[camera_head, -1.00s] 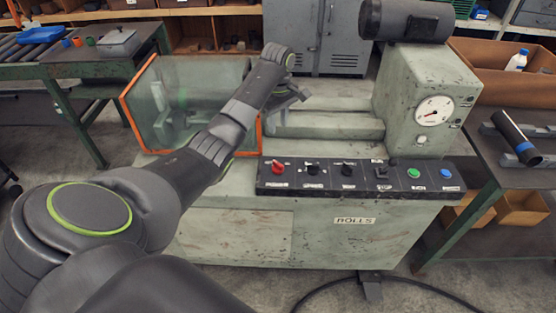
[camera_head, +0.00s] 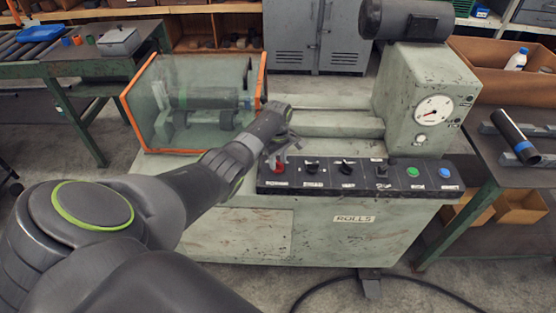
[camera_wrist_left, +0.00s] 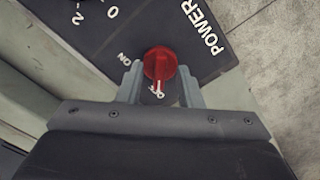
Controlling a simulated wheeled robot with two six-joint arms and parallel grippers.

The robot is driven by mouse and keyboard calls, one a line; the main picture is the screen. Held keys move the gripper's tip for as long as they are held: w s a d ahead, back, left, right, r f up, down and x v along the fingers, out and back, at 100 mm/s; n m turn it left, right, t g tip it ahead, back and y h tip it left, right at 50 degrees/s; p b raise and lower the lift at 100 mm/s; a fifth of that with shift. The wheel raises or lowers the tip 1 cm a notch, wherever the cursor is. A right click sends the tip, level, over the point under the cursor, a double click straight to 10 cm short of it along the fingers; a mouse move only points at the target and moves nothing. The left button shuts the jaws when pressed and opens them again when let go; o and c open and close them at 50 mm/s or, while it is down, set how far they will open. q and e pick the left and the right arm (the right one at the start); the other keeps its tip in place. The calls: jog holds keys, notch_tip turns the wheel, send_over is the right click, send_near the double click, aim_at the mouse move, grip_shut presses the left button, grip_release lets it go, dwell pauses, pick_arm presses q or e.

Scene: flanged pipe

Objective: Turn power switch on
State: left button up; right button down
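The red power switch knob (camera_wrist_left: 160,62) is at the left end of the black control panel (camera_head: 330,178); in the head view the knob (camera_head: 279,169) is partly covered by my gripper. In the left wrist view its white pointer line faces the OFF mark, with ON to the upper left and POWER printed to the upper right. My left gripper (camera_wrist_left: 161,80) is open, its two grey fingers on either side of the knob; I cannot tell whether they touch it. My right gripper is not in view.
Black knobs (camera_head: 346,167), a toggle switch (camera_head: 381,170), a green button (camera_head: 413,171) and a blue button (camera_head: 445,173) sit to the right on the panel. A clear orange-edged guard (camera_head: 140,105) stands behind left. A gauge (camera_head: 433,109) is at the right.

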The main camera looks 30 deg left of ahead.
pick_arm(q)
jog(key=shift+f, duration=0.1)
jog(key=shift+c, duration=0.4)
grip_shut()
jog(key=shift+m, duration=0.4)
jog(key=m+p, duration=0.1)
jog(key=m, duration=0.1)
jog(key=shift+m, duration=0.4)
jog(key=m+p, duration=0.1)
jog(key=m, duration=0.2)
jog(key=shift+m, duration=0.3)
jog(key=m, duration=1)
jog(key=shift+w+m, duration=0.1)
jog(key=shift+m, duration=0.3)
